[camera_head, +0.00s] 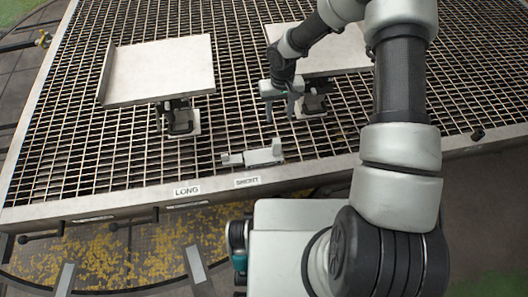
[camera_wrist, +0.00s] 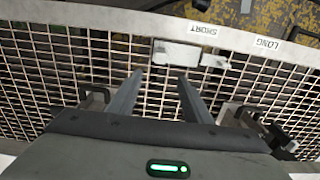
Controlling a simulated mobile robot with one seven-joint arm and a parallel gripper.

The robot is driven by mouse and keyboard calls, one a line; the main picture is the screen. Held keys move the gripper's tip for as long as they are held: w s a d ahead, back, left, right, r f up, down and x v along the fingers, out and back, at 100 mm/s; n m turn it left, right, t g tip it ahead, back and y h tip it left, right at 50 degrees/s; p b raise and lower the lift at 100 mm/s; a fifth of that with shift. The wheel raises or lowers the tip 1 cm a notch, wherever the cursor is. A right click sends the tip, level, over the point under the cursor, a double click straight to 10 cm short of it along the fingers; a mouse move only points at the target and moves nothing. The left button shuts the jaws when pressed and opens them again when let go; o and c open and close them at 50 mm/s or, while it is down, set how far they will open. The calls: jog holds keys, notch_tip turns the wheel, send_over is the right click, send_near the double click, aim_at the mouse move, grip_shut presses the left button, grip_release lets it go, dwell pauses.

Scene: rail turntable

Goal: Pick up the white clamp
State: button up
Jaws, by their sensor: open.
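The white clamp (camera_head: 262,156) lies on the metal grating near its front edge, just behind the SHORT label. It is a pale block with a narrower piece at its left end. In the wrist view the clamp (camera_wrist: 177,54) lies beyond the fingertips, close to the grating's edge bar. My gripper (camera_head: 281,110) is open and empty, above the grating and behind the clamp in the head view. In the wrist view my gripper (camera_wrist: 162,77) has its two grey fingers spread apart, with bare grating between them. The fingers do not touch the clamp.
A pale plate (camera_head: 160,70) on a dark support stands at the back left. A second plate (camera_head: 345,50) is partly hidden behind my arm. The LONG label (camera_head: 187,190) and SHORT label (camera_head: 247,181) sit on the front edge bar. The grating around the clamp is clear.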

aim_at(277, 140)
notch_tip(277, 140, down, 17)
jog(key=b, duration=0.4)
jog(key=shift+f, duration=0.15)
grip_shut()
dwell(1.4)
